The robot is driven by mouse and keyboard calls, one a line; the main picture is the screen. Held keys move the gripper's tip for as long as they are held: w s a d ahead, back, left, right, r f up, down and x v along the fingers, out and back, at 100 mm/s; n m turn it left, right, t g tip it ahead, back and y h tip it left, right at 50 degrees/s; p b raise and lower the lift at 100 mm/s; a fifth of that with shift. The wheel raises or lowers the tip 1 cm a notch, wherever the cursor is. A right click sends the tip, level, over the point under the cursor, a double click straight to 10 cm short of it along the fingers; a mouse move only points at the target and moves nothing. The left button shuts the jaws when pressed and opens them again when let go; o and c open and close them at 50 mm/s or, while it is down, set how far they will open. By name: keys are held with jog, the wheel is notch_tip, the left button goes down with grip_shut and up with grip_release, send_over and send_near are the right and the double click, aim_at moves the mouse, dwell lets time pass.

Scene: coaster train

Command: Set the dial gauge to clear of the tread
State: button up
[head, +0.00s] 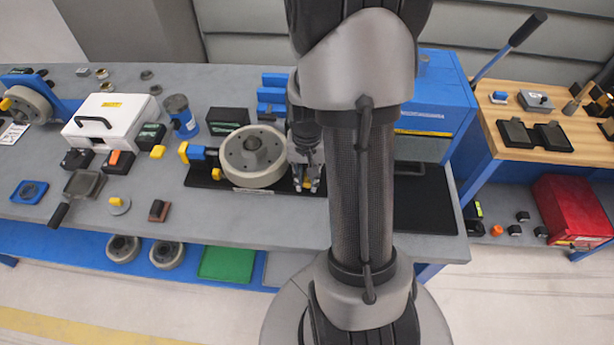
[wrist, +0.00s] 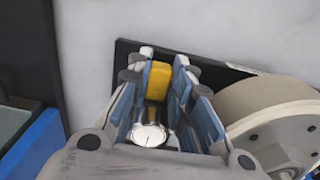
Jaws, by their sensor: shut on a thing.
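The dial gauge shows in the wrist view with a round white face (wrist: 150,135), a metal body and a yellow block (wrist: 158,80) at its far end. My gripper (wrist: 160,77) is shut on the yellow block, one finger on each side. In the head view my gripper (head: 308,186) points down at the right end of the black base plate, just right of the grey wheel (head: 253,155), and mostly hides the gauge. The wheel also shows in the wrist view (wrist: 270,105), right of the fingers. Whether the gauge tip touches the tread cannot be seen.
A blue and yellow block (head: 200,157) stands left of the wheel. A black box (head: 228,121) and blue stepped holder (head: 272,95) stand behind it. A white case (head: 112,125) and small tools lie further left.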

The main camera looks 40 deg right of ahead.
grip_shut()
jog(key=shift+s, duration=0.1)
jog(key=shift+s+d, duration=1.05)
jog(key=shift+s, duration=0.1)
jog(key=o, duration=0.7)
grip_release()
jog(key=shift+s+d, duration=0.1)
jog(key=shift+o, duration=0.2)
jog(key=shift+r, duration=0.15)
